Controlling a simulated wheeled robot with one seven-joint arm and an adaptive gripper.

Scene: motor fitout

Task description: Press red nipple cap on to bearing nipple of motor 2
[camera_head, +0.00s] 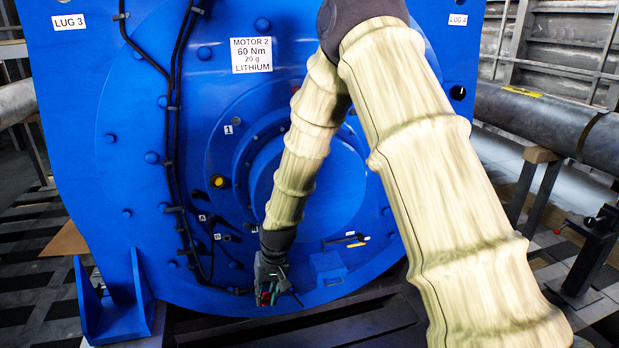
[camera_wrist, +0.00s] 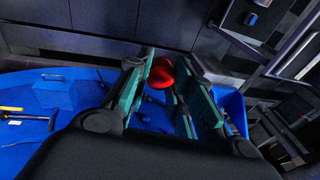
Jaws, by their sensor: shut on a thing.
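The blue face of motor 2 (camera_head: 345,195), with its white label (camera_head: 259,55), fills the middle of the head view. My gripper (camera_head: 268,294) hangs low in front of its lower edge. In the wrist view my gripper (camera_wrist: 168,68) is shut on the round, shiny red nipple cap (camera_wrist: 161,73), held near the tips of the green finger pads. In the head view only a small red spot shows between the fingers. A yellow round fitting (camera_head: 217,181) sits on the face, left of my forearm. I cannot tell which fitting is the bearing nipple; my arm hides part of the face.
Black cables (camera_head: 173,130) run down the motor's left side. A blue bracket (camera_head: 110,295) stands at lower left. A small blue block (camera_head: 328,266) and a yellow-handled item (camera_head: 356,244) are right of my gripper. A grey pipe (camera_head: 545,125) lies at right.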

